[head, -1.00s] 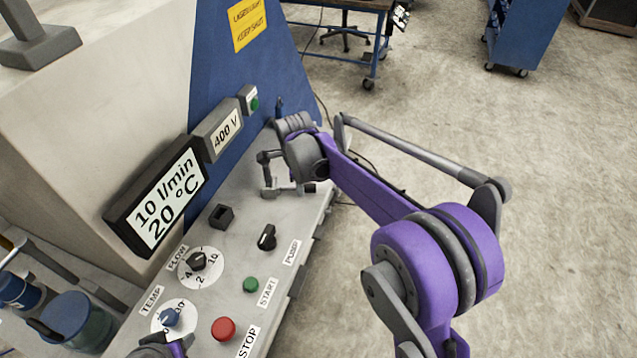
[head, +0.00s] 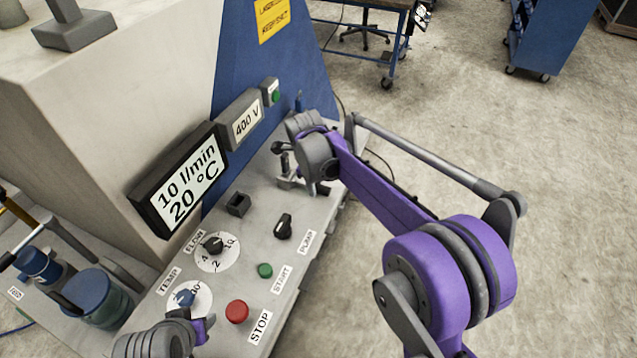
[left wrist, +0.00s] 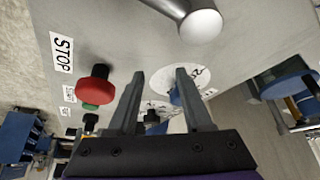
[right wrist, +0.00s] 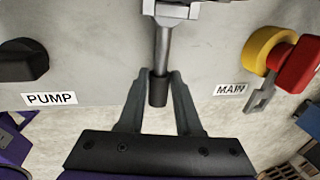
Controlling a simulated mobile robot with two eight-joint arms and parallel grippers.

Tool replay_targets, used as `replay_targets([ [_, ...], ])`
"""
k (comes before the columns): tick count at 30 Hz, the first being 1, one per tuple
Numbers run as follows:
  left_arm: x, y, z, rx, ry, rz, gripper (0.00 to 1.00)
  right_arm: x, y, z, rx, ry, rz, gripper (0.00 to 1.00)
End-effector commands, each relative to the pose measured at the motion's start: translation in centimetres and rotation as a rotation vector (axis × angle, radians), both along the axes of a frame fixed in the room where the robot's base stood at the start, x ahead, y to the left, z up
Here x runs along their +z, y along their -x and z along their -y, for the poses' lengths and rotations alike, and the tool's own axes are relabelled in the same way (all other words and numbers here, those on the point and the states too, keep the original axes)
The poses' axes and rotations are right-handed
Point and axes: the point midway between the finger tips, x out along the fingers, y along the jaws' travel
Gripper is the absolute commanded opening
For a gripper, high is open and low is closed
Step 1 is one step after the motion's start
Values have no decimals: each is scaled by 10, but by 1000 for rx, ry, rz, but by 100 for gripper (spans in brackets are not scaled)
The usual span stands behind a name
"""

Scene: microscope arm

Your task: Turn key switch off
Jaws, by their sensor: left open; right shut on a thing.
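My right gripper (head: 289,166) is at the far end of the sloping control panel (head: 262,205). In the right wrist view (right wrist: 158,73) its fingers are shut on the dark tip (right wrist: 157,92) of a metal lever (right wrist: 162,48), which joins a light bracket at the top. This lever stands between the PUMP and MAIN labels. I cannot tell which part is the key switch. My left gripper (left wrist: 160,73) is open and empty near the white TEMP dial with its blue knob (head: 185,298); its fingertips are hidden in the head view.
A red STOP button (head: 237,312), green START button (head: 265,270), black FLOW knob (head: 212,244) and black PUMP knob (head: 284,226) stand on the panel. A red and yellow switch (right wrist: 280,54) is beside the MAIN label. The displays (head: 182,184) rise behind.

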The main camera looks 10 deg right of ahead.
Motion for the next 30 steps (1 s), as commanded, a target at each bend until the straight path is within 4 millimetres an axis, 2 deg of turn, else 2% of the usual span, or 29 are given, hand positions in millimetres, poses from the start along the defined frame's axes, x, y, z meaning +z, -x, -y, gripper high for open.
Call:
replay_targets([
  [14, 0, 0, 0, 0, 0, 0, 50, 0, 1, -2, -7, -1, -3, 0],
  [15, 0, 0, 0, 0, 0, 0, 50, 0, 1, -2, -7, -1, -3, 41],
  [19, 0, 0, 0, 0, 0, 0, 50, 0, 0, -2, -6, -1, -1, 63],
  [30, 0, 0, 0, 0, 0, 0, 50, 5, 1, -2, -6, -1, -1, 63],
])
